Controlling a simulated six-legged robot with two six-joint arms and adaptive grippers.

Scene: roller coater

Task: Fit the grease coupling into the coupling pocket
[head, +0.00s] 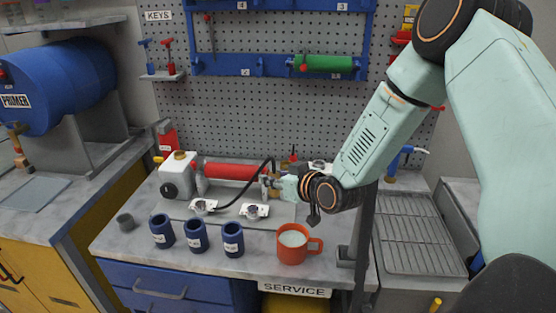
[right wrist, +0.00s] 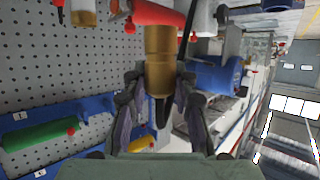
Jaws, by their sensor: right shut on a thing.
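My right gripper (head: 273,185) reaches in from the right over the bench, beside the right end of the red roller (head: 231,171). In the right wrist view, its fingers (right wrist: 160,100) are shut around a brass cylinder (right wrist: 158,70), which looks like the grease coupling. The brass cylinder's far end overlaps the red roller (right wrist: 158,12); I cannot tell whether they touch. A black hose (head: 240,195) curves from near the gripper down to the left. Two metal plates with round fittings, one left (head: 203,207) and one right (head: 254,211), lie in front; I cannot tell which is the coupling pocket. My left gripper is not in view.
Several dark blue cups (head: 196,235) and an orange mug (head: 293,244) stand along the bench's front. A white container (head: 178,175) stands left of the roller. A dark post (head: 363,225) rises right of the mug. A pegboard (head: 270,110) closes off the back.

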